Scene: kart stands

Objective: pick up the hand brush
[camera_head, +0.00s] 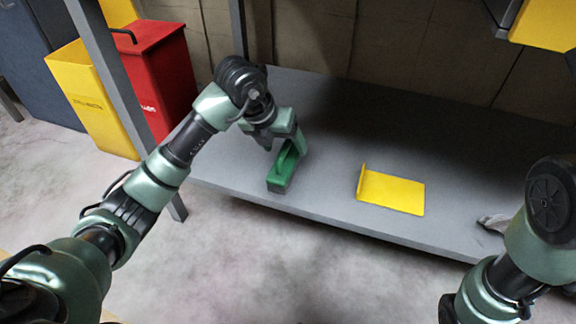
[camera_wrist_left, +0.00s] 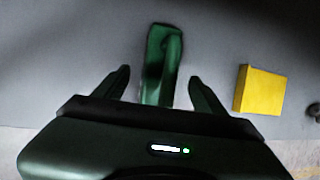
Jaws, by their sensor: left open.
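A green object with a raised, handle-like part, which I take for the hand brush (camera_head: 281,178), lies on the grey shelf (camera_head: 330,110) near its front edge. It also shows in the left wrist view (camera_wrist_left: 160,60). My left gripper (camera_head: 281,143) is open and sits above its rear part in the head view. In the left wrist view my left gripper's fingers (camera_wrist_left: 160,85) stand on either side of the green object, with space on both sides. Whether they are level with it is hard to tell.
A yellow folded plate (camera_head: 395,193) lies on the shelf to the right of the brush. A yellow bin (camera_head: 92,100) and a red bin (camera_head: 155,70) stand at the left. A grey post (camera_head: 110,85) rises at the shelf's left end. The shelf behind the plate is clear.

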